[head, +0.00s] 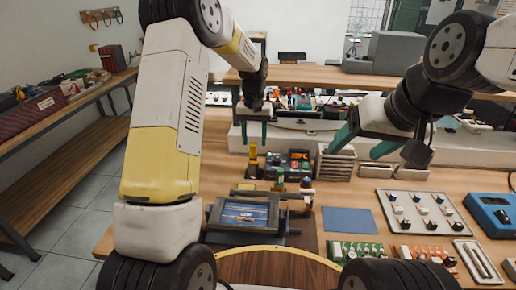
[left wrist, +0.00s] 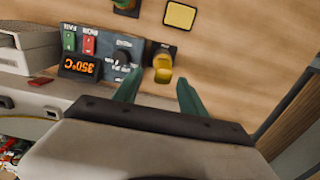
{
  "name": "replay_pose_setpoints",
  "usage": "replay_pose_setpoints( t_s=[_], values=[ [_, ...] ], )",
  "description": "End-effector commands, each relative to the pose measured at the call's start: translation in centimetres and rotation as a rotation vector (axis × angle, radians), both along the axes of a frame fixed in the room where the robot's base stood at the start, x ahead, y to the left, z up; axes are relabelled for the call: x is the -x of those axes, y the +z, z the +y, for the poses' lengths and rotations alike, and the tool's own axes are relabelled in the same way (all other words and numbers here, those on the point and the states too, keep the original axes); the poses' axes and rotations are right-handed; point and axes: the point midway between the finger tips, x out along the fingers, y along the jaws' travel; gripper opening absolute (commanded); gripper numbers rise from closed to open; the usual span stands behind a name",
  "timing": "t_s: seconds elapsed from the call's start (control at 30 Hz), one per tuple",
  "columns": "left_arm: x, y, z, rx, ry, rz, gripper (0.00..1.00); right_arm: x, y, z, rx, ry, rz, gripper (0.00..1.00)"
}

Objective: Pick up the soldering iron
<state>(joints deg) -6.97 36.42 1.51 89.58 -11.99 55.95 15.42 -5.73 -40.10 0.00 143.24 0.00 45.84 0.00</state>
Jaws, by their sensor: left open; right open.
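The soldering iron (head: 253,156) has a yellow handle and stands upright in a dark holder left of the soldering station (head: 293,163). In the left wrist view the iron's yellow handle (left wrist: 163,67) lies just ahead of the gap between my fingertips, and the station (left wrist: 100,55) shows a 350°C display. My left gripper (head: 254,146) is open and empty, just above the iron; its green fingers also show in the left wrist view (left wrist: 160,84). My right gripper (head: 362,153) is open and empty, well to the right of the iron, above the bench near a container.
A ribbed light container (head: 335,164) stands right of the station. A device with a lit screen (head: 243,215) sits in front on the bench. A blue mat (head: 349,221) and a tray of parts (head: 422,211) lie to the right. A yellow pad (left wrist: 180,15) lies near the iron.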

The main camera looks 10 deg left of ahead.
Motion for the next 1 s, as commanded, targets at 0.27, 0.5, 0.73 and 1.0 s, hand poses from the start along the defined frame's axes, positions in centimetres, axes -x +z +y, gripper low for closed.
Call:
replay_pose_setpoints(
  t_s=[0.27,0.5,0.73,1.0],
  values=[
    [0.3,-3.9,0.4,0.000,0.000,0.001,0.49,0.0,0.0,0.0,0.000,0.000,0.000,0.70],
    [0.2,-4.5,0.4,0.001,0.000,-0.002,0.49,0.0,0.0,0.0,0.000,0.000,0.000,0.70],
    [0.3,-4.5,0.4,0.001,0.000,-0.002,0.20,0.0,0.0,0.0,0.000,0.000,0.000,0.70],
    [0.2,-4.5,0.4,0.001,0.000,-0.002,0.00,0.0,0.0,0.0,0.000,0.000,0.000,0.70]
  ],
)
